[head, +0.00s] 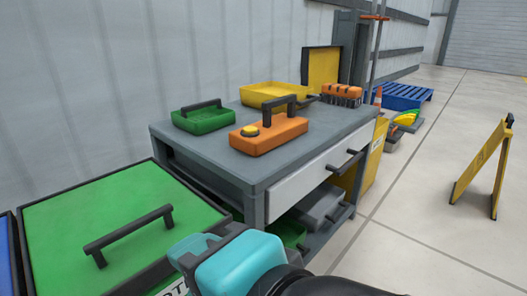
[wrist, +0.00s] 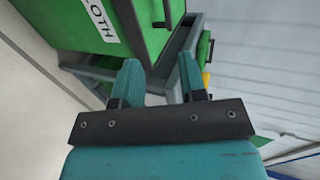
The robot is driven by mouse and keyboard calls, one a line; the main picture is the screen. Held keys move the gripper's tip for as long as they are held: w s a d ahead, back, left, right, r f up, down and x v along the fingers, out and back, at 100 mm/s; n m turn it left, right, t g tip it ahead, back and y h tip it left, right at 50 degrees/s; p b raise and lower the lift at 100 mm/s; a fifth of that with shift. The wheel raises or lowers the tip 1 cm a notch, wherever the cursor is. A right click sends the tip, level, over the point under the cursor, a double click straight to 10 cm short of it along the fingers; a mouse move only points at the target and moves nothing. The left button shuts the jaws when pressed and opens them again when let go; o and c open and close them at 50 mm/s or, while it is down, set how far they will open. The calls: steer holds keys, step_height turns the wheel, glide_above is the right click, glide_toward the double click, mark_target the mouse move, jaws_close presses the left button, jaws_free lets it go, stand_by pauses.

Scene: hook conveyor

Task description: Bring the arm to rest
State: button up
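My gripper (wrist: 159,62) shows in the wrist view with its two teal fingers apart and nothing between them. In the head view my gripper (head: 182,250) is at the bottom middle, low in front of the right side of a green-lidded bin (head: 60,220). The bin also shows in the wrist view (wrist: 135,30), with part of a label reading "OTH" beyond the fingers. I cannot tell from these views whether the fingers touch the bin. The rest of my arm runs off the bottom edge of the head view.
A grey workbench (head: 215,150) holds a green tray (head: 203,120), a yellow tray (head: 270,95), an orange box (head: 268,138) with a yellow button, and orange items (head: 342,95). A yellow floor sign (head: 482,165) and blue pallet (head: 403,96) stand right.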

steer(key=shift+s+d+r, duration=0.1)
steer(key=shift+d, duration=0.05)
steer(key=w+d+r+n+g+h+p, duration=0.25)
steer(key=w+d+r+h+p, duration=0.35)
steer(key=d+p, duration=0.45)
steer(key=s+d+r+n+g+p, duration=0.4)
steer(key=d+r+n+g+p, duration=0.2)
steer(key=d+r+n+p, duration=0.6)
step_height(320, 180, up, 38)
steer(key=a+p, duration=0.1)
steer(key=p, duration=3.6)
steer(key=shift+w+f+p, duration=0.15)
steer(key=shift+p, duration=0.15)
steer(key=shift+a+n, duration=0.1)
steer(key=shift+n, duration=0.15)
